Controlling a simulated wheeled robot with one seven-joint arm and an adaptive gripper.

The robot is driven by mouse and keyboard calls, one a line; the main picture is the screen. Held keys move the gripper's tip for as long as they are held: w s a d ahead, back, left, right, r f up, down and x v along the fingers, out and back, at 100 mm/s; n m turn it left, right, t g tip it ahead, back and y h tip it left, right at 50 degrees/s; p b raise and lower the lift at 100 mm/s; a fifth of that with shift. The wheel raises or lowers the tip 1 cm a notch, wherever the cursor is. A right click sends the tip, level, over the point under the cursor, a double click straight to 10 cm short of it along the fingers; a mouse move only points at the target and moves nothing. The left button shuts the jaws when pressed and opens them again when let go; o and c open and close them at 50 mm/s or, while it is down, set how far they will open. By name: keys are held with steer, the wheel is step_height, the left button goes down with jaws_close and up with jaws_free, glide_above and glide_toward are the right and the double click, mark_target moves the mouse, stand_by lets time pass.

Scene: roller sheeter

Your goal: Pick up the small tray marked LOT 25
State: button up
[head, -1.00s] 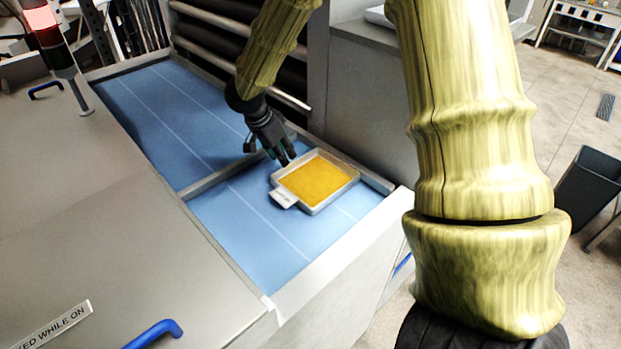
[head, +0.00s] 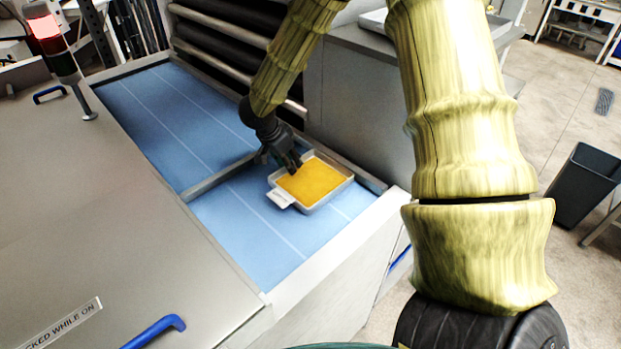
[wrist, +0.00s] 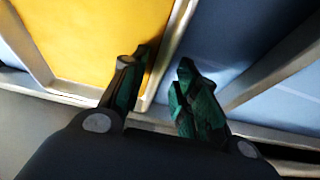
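A small pale tray (head: 333,197) filled with a flat yellow layer lies on the blue belt in the head view. A light tab (head: 280,198) sticks out at its left corner; no lot marking is readable. My gripper (head: 294,168) is at the tray's far left edge, with its fingers pointing down. In the wrist view, my open gripper (wrist: 164,64) has one finger over the yellow layer and the other outside the tray wall (wrist: 171,48). The wall runs between the fingers. I cannot tell whether either finger touches it.
The blue belt (head: 160,125) is split by a metal crossbar (head: 222,176) left of the tray. A metal side rail and grey housing (head: 355,95) stand behind the tray. Dark rollers (head: 225,35) are at the back. The belt in front of the tray is clear.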

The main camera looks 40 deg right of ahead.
steer(key=shift+w+f, duration=0.15)
steer(key=shift+s+d, duration=0.1)
steer(key=shift+s, duration=0.1)
steer(key=shift+w+b, duration=0.1)
steer(key=shift+b, duration=0.25)
jaws_close()
